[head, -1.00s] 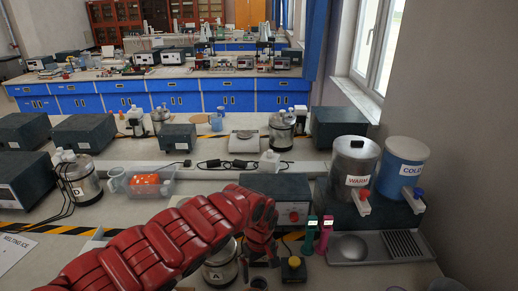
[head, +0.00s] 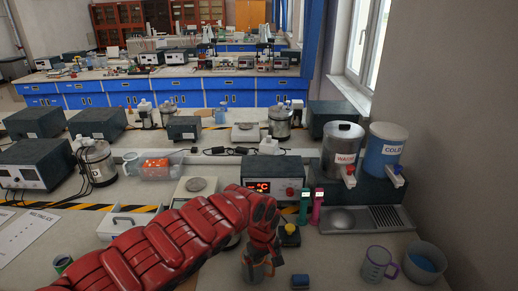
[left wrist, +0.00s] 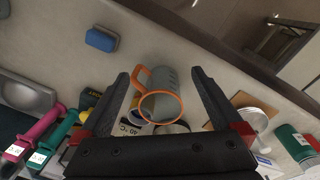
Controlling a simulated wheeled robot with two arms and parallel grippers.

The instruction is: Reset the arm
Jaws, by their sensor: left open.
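My red left arm comes in from the lower left in the head view, and its gripper (head: 262,258) points down over the front bench. In the left wrist view the left gripper (left wrist: 160,74) is open, its two dark fingers apart. A grey mug with an orange rim and handle (left wrist: 160,106) shows between and beyond the fingers; I see no finger closed on it. In the head view the mug (head: 254,272) is partly hidden by the gripper. My right gripper is in neither view.
A yellow-and-black button (head: 289,236), pink and green handles (head: 317,206) and a blue block (head: 300,281) are close to the right. A clear mug (head: 376,263) and a bowl (head: 425,262) stand farther right. A white-lidded box (head: 127,223) is left of my arm.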

